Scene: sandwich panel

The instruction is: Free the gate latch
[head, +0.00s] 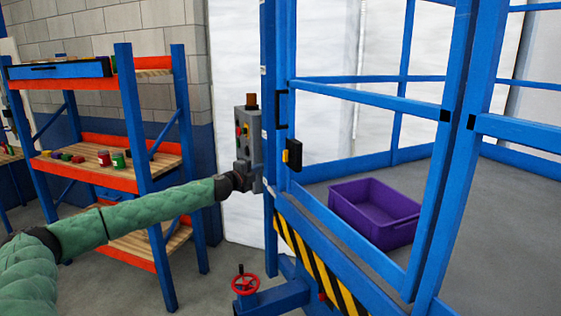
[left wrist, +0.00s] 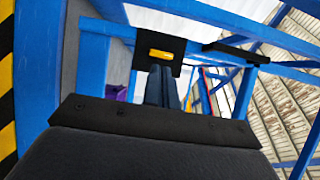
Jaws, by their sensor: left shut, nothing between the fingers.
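The gate latch (head: 292,154) is a black plate with a yellow part, on the blue gate frame just right of a blue post. In the left wrist view the latch's yellow bar (left wrist: 161,54) shows on its black plate, straight beyond my fingertips. My left gripper (head: 256,171) is at the left side of the post, in front of the lower part of a grey control box. In the left wrist view the left gripper's fingers (left wrist: 162,84) are together and empty. They appear close to the latch, but I cannot tell whether they touch it. My right gripper is not in view.
The grey control box (head: 241,124) has coloured buttons. A purple crate (head: 375,212) stands inside the blue gate frame (head: 366,99). A red handwheel (head: 245,284) is below. A shelf rack (head: 133,120) with jars stands left.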

